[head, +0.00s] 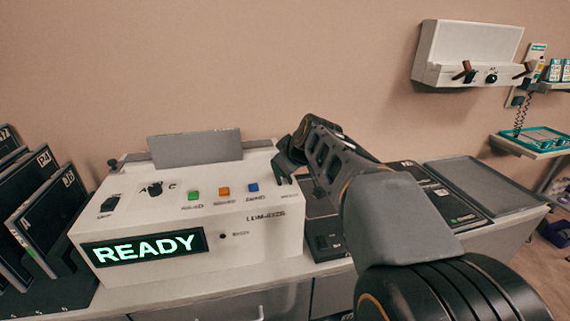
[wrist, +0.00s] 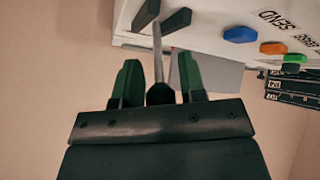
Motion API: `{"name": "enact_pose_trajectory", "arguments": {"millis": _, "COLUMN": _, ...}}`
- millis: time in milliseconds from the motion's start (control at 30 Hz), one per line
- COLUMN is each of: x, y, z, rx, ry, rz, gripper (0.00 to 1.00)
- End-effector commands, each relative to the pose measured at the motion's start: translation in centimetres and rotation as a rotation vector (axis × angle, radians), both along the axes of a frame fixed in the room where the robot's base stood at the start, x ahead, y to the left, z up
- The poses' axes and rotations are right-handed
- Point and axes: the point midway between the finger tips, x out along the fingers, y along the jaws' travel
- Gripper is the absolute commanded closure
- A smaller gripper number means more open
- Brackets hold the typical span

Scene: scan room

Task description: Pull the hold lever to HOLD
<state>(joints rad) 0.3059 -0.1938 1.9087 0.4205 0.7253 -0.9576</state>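The white scanner console (head: 210,215) stands on the counter at centre left in the head view, its display (head: 145,248) reading READY. My gripper (head: 290,172) is over its right end and hides the panel there. In the wrist view a thin grey rod with a dark knob (wrist: 160,94), apparently the hold lever, stands between the two green-sided fingers (wrist: 160,72). The fingers are apart, with a small gap seen on each side of the knob. Two dark pieces (wrist: 174,20) flank the rod's far end; I cannot tell what they are. The lever is hidden in the head view.
Green (head: 194,196), orange (head: 224,192) and blue (head: 253,188) buttons line the console top, beside a black knob (head: 154,189) and a rocker switch (head: 110,203). A grey plate (head: 195,148) stands behind. Dark cassettes (head: 45,210) stand at left. A grey tray (head: 483,187) lies at right.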

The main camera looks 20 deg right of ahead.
Motion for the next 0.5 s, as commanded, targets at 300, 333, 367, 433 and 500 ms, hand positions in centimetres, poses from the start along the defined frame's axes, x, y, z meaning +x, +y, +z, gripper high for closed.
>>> {"name": "enact_pose_trajectory", "arguments": {"millis": 300, "x": 0.0, "y": 0.0, "z": 0.0, "rx": 0.0, "ry": 0.002, "rz": 0.002, "gripper": 0.51}}
{"name": "enact_pose_trajectory", "arguments": {"millis": 333, "x": 0.0, "y": 0.0, "z": 0.0, "rx": 0.0, "ry": 0.001, "rz": 0.001, "gripper": 0.51}}
{"name": "enact_pose_trajectory", "arguments": {"millis": 367, "x": -0.1, "y": 0.0, "z": 0.1, "rx": 0.0, "ry": 0.0, "rz": 0.001, "gripper": 0.51}}
{"name": "enact_pose_trajectory", "arguments": {"millis": 433, "x": -0.4, "y": 0.0, "z": 0.4, "rx": -0.001, "ry": 0.0, "rz": 0.001, "gripper": 0.51}}
{"name": "enact_pose_trajectory", "arguments": {"millis": 500, "x": -0.9, "y": -0.1, "z": 1.0, "rx": -0.001, "ry": -0.003, "rz": 0.0, "gripper": 0.51}}
